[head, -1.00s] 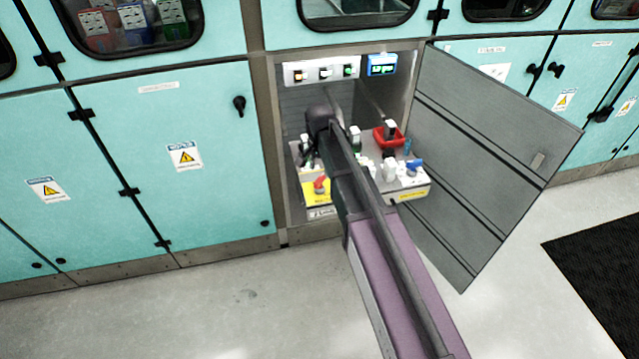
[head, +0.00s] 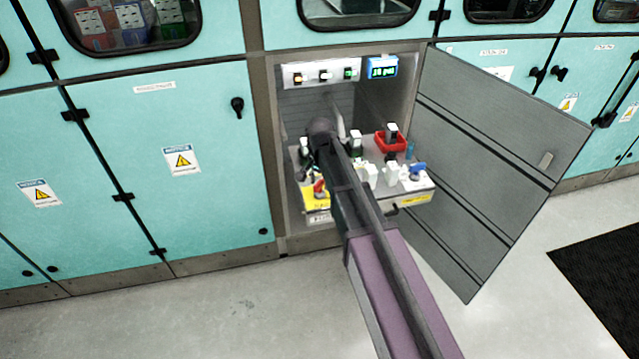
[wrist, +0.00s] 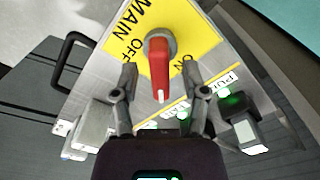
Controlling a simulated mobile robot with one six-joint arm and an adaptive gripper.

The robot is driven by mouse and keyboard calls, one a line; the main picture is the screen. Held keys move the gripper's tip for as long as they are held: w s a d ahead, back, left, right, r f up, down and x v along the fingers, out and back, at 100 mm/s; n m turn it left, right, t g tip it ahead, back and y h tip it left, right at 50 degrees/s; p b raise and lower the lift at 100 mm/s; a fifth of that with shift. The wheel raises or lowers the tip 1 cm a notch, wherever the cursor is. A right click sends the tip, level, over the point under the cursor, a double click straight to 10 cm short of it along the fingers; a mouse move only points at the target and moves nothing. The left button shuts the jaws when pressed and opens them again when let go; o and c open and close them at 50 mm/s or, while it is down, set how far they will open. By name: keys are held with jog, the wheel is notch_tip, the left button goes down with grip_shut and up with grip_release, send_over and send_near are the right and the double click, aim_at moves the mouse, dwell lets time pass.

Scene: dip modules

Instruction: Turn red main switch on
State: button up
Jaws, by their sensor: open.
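The red main switch (wrist: 159,68) is a rotary handle on a grey round base, on a yellow plate (wrist: 190,22) lettered MAIN, OFF and ON. In the wrist view its white-marked tip points down the picture; I cannot tell which setting it is at. My gripper (wrist: 160,78) is open, with one finger on each side of the handle. Small gaps show between fingers and handle. In the head view the red switch (head: 319,188) is partly covered by my arm and gripper, at the front left of the cabinet's panel.
The panel also carries white switches (head: 392,172), a blue handle (head: 417,168) and a red tray (head: 390,142). An upper strip (head: 320,73) has buttons beside a blue display (head: 383,67). The open grey door (head: 500,165) bounds the right side.

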grip_shut()
jog(key=shift+n, duration=0.4)
jog(key=n, duration=0.8)
dwell(0.4)
dwell(0.4)
